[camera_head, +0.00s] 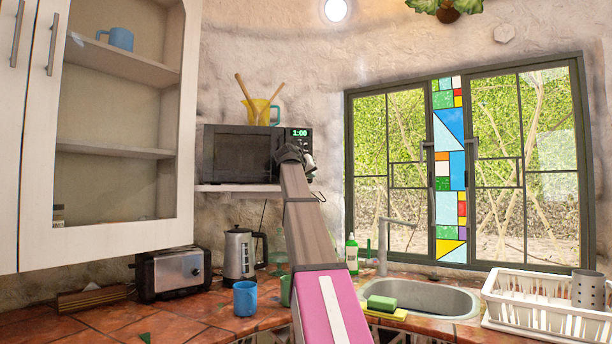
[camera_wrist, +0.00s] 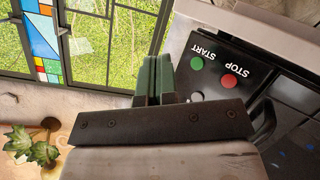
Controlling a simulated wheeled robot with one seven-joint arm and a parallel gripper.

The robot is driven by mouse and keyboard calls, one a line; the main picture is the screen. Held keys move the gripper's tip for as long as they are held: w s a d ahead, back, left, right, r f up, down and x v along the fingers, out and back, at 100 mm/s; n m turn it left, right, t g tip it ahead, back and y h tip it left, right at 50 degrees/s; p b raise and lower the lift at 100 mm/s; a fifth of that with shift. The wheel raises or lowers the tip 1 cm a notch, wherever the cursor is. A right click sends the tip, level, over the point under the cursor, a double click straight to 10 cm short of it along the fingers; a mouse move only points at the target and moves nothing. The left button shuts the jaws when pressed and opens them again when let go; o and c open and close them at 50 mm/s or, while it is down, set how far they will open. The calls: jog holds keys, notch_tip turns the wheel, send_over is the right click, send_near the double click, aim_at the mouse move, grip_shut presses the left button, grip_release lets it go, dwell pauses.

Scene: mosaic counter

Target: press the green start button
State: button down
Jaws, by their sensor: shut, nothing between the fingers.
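The microwave (camera_head: 240,153) sits on a wall shelf with its display (camera_head: 299,133) lit at 1:00. In the wrist view its black control panel (camera_wrist: 212,52) shows the green start button (camera_wrist: 197,63) under the label START, with the red stop button (camera_wrist: 229,81) beside it and a grey round control (camera_wrist: 197,96) partly hidden. My gripper (camera_wrist: 157,60) is shut and empty, its fingers to the left of the green button in the wrist view. In the head view my gripper (camera_head: 305,160) is in front of the panel and hides the buttons. I cannot tell whether the fingertips touch the panel.
A yellow jug (camera_head: 259,112) with wooden utensils stands on the microwave. An open-shelved cabinet (camera_head: 118,120) is at the left. A toaster (camera_head: 174,273), kettle (camera_head: 238,255) and blue mug (camera_head: 245,298) stand on the counter below. The window (camera_head: 395,170) is at the right.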

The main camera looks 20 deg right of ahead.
jog(key=w, duration=0.6)
jog(key=shift+d, duration=0.35)
jog(key=shift+w, duration=0.15)
dwell(1.6)
jog(key=shift+w, duration=0.25)
